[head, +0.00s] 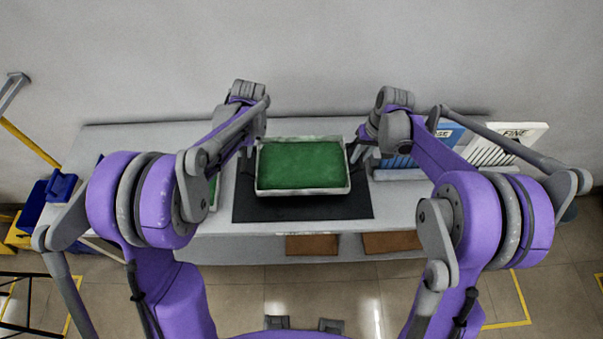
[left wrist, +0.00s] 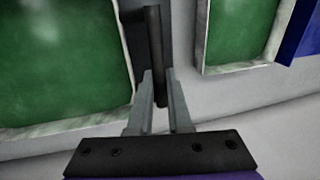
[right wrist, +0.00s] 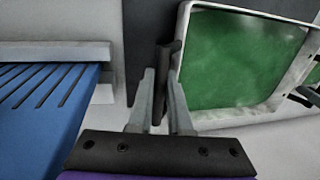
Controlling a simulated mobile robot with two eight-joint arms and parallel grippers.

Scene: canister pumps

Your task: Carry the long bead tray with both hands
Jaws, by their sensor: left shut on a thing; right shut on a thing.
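The long bead tray (head: 303,165) is a shallow pale-rimmed tray with a green inside, over the dark mat (head: 300,208) on the grey table. I cannot tell whether it touches the mat. My left gripper (head: 248,150) is at its left end, shut on a dark bar handle (left wrist: 154,45). My right gripper (head: 358,150) is at its right end, shut on the other dark handle (right wrist: 164,60). The tray also shows in the left wrist view (left wrist: 65,60) and the right wrist view (right wrist: 240,60). It looks about level in the head view.
A second green, pale-rimmed panel (left wrist: 238,35) lies to the left, mostly hidden by my arm in the head view. Slotted blue (head: 445,133) and white (head: 525,132) racks stand to the right, the white one marked FINE. A wall closes the back.

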